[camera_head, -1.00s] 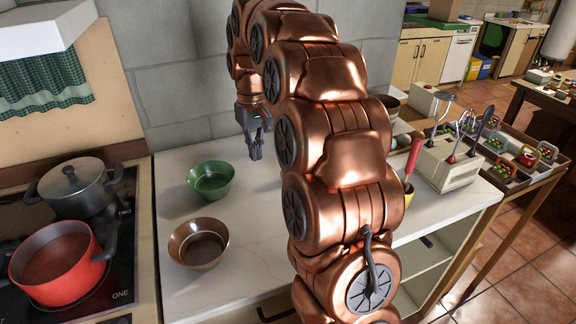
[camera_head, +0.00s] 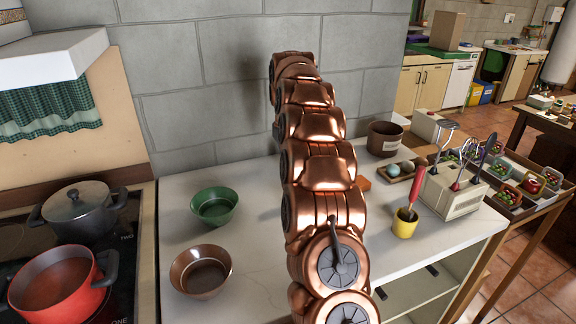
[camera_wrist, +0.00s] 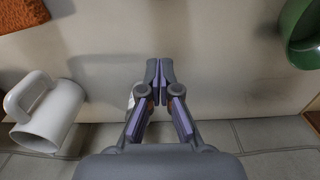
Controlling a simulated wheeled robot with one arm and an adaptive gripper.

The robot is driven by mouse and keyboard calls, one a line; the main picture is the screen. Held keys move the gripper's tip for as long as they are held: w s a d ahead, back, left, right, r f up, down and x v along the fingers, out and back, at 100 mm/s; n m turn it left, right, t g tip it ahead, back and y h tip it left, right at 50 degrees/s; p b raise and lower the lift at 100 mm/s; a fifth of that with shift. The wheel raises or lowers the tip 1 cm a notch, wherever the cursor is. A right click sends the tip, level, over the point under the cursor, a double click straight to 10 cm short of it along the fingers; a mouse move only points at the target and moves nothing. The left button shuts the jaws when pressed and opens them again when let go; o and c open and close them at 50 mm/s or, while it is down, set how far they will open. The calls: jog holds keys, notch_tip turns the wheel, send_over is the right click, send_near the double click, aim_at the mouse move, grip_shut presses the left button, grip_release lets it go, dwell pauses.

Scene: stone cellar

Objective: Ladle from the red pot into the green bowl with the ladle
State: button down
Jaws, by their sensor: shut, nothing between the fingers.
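The red pot (camera_head: 62,285) with reddish-brown contents sits on the black hob at the lower left. The green bowl (camera_head: 214,205) stands empty on the pale worktop and partly shows in the wrist view (camera_wrist: 300,32). My gripper (camera_wrist: 160,75) is shut and empty over the worktop, between the green bowl and a white mug (camera_wrist: 45,112). In the head view my arm hides it. Several long-handled utensils (camera_head: 463,160) stand in a cream holder (camera_head: 450,192) at the right; I cannot tell which is the ladle.
A brown bowl (camera_head: 200,271) stands in front of the green bowl. A lidded grey pot (camera_head: 82,210) is behind the red pot. A yellow cup (camera_head: 404,224) holds a red-handled tool (camera_head: 416,187). A brown crock (camera_head: 384,139) and small tray (camera_head: 397,174) stand farther back. A stone wall (camera_head: 220,120) bounds the worktop.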

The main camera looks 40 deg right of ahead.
jog(key=f+p, duration=0.1)
jog(key=f, duration=0.3)
jog(key=f+p, duration=0.1)
jog(key=f, duration=0.3)
jog(key=shift+s+f, duration=0.2)
jog(key=shift+f, duration=0.05)
jog(key=shift+s+a+r+p, duration=0.1)
jog(key=shift+s+a+p, duration=0.1)
jog(key=shift+s, duration=0.15)
jog(key=shift+s+a+r+p, duration=0.1)
jog(key=shift+s+p, duration=0.1)
jog(key=shift+s, duration=0.1)
jog(key=shift+s+a+f+p, duration=0.1)
jog(key=shift+s+a+p, duration=0.1)
jog(key=shift+s, duration=0.35)
jog(key=shift+s+a+f+p, duration=0.1)
jog(key=shift+s+p, duration=0.1)
jog(key=shift+s, duration=0.35)
jog(key=shift+s, duration=0.1)
